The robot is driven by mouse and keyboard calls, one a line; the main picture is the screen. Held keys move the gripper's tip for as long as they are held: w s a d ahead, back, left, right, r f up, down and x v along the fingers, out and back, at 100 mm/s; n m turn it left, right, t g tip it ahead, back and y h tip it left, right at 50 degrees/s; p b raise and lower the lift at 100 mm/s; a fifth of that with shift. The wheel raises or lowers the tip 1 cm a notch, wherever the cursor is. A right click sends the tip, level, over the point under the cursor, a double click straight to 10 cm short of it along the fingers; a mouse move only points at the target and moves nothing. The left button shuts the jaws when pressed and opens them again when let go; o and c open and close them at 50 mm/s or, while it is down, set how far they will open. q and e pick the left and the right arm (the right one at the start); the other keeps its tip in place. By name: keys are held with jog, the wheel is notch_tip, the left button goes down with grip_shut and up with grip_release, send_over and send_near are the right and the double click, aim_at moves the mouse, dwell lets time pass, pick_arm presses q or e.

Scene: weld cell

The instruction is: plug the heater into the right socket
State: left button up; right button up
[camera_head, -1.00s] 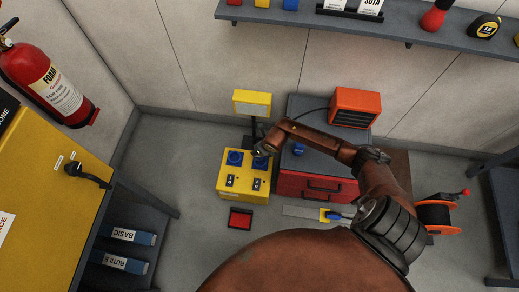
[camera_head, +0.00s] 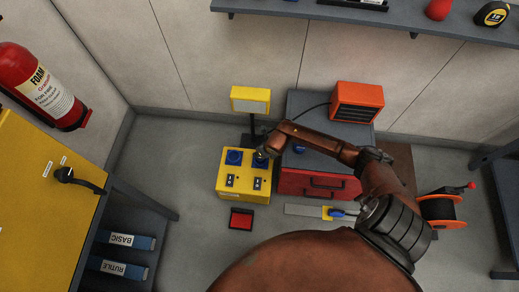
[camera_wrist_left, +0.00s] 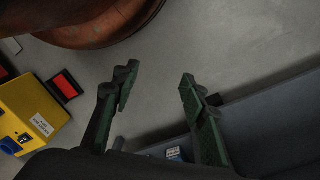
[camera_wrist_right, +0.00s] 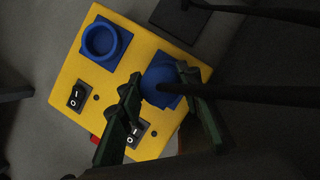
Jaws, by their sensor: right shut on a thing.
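The yellow socket box (camera_head: 243,192) stands on the floor, with two blue sockets and a switch below each. Its left socket (camera_head: 234,157) is empty, as the right wrist view also shows (camera_wrist_right: 103,42). My right gripper (camera_head: 262,155) is over the right socket, shut on a blue plug (camera_wrist_right: 160,75) with a black cable. The plug covers the right socket; I cannot tell how deep it sits. The orange heater (camera_head: 357,103) stands on the grey-topped red tool chest (camera_head: 300,182). My left gripper (camera_wrist_left: 155,85) is open and empty, above the floor.
A yellow work lamp (camera_head: 250,100) stands behind the socket box. A yellow cabinet (camera_head: 40,200) stands at the left.

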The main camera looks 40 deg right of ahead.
jog(key=shift+f+b, duration=0.45)
jog(key=shift+f, duration=0.4)
pick_arm(q)
jog(key=shift+t+h, duration=0.3)
jog(key=shift+t, duration=0.3)
jog(key=shift+w+d+f, duration=0.55)
jog(key=shift+w+f, duration=0.2)
jog(key=shift+f, duration=0.05)
jog(key=shift+w+d+f, duration=0.5)
jog(key=shift+w+f, duration=0.2)
jog(key=shift+f, duration=0.05)
pick_arm(e)
jog(key=shift+f, duration=0.3)
pick_arm(q)
jog(key=shift+w+r, duration=0.1)
jog(key=shift+r, duration=0.25)
pick_arm(e)
jog(key=shift+w+r, duration=0.1)
jog(key=shift+w, duration=0.05)
pick_arm(q)
jog(key=shift+a, duration=0.15)
jog(key=shift+f, duration=0.35)
pick_arm(e)
jog(key=shift+f, duration=0.6)
jog(key=o, duration=1.1)
jog(key=shift+c, duration=0.2)
pick_arm(q)
jog(key=shift+r, duration=0.1)
